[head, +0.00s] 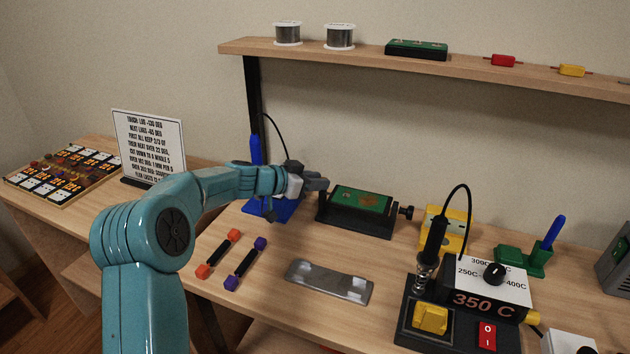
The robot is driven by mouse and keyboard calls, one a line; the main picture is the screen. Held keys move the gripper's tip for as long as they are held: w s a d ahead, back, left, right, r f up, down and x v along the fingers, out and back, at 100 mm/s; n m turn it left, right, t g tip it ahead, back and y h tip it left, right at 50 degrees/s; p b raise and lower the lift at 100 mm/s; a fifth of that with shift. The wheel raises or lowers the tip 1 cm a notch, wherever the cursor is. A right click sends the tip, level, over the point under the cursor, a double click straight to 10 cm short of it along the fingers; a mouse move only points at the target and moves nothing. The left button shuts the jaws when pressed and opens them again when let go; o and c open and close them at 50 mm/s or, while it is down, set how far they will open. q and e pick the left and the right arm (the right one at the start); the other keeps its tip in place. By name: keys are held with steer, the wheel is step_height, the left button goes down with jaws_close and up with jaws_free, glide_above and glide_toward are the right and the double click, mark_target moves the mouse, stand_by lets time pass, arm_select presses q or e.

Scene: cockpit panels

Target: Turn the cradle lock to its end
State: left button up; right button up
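A black cradle (356,225) stands in the middle of the bench and holds a green circuit board (360,199). A black knob (407,212) sticks out from its right end and looks like the cradle lock; its turn angle is too small to read. My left gripper (318,184) is at the cradle's upper left corner, with its dark fingers pointing right. It is on the opposite end from the knob. Whether it touches the cradle, and whether its fingers are apart, I cannot tell. My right gripper is out of view.
A blue stand (285,210) is partly behind my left gripper. A yellow block (445,229) and a soldering station (470,307) with an upright iron (433,241) stand right of the knob. A grey metal plate (328,282) and two coloured-end rods (246,262) lie in front.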

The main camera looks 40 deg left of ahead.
arm_select(q)
jaws_close()
steer(key=n+y+b, duration=0.1)
steer(key=b, duration=0.1)
steer(key=n+y+b, duration=0.1)
steer(key=b, duration=0.2)
steer(key=d+n+y+b, duration=0.1)
steer(key=b, duration=0.1)
steer(key=shift+f+t+y+b, duration=0.3)
steer(key=shift+w+d+r+n+g+y+p, duration=0.15)
steer(key=shift+w+d+n+g+y+p, duration=0.2)
steer(key=shift+n+g+y+p, duration=2.6)
steer(key=shift+w+d+r+n+g+y+p, duration=0.1)
steer(key=shift+w+d+n+g+y+p, duration=0.2)
steer(key=shift+n+y+p, duration=3.1)
steer(key=shift+w+d+r+n+g+y+p, duration=0.35)
steer(key=shift+n+g+p, duration=1.05)
steer(key=shift+p, duration=3.9)
steer(key=shift+s+f+g+y, duration=0.15)
steer(key=shift+f+g+y, duration=0.05)
steer(key=shift+g+y, duration=0.1)
